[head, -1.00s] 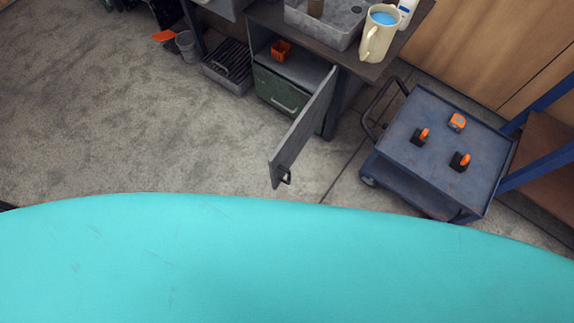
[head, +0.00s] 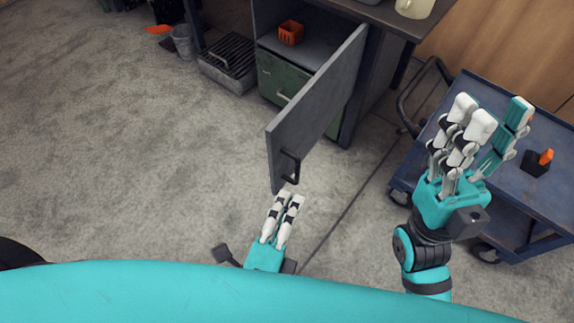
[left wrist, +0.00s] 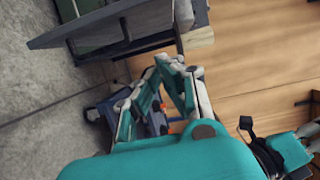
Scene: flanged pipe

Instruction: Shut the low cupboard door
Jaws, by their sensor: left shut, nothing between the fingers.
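The low cupboard door (head: 318,108) is a grey panel standing wide open, swung out from the cupboard (head: 328,32) toward me. Its dark handle (head: 290,167) is near the free edge. A grey panel that looks like the door (left wrist: 85,24) also shows at upper left in the left wrist view. My left gripper (head: 287,195) is shut and empty, its fingertips just below the handle; I cannot tell whether they touch the door. In the left wrist view its fingers (left wrist: 168,66) come together at the tips. My right gripper (head: 492,108) is open and empty, over the blue cart.
Inside the cupboard are an orange basket (head: 291,33) and a green drawer unit (head: 275,78). The blue cart (head: 535,205) stands to the right of the door. A grey crate (head: 226,68) and a bucket (head: 181,42) are at left. The floor left of the door is clear.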

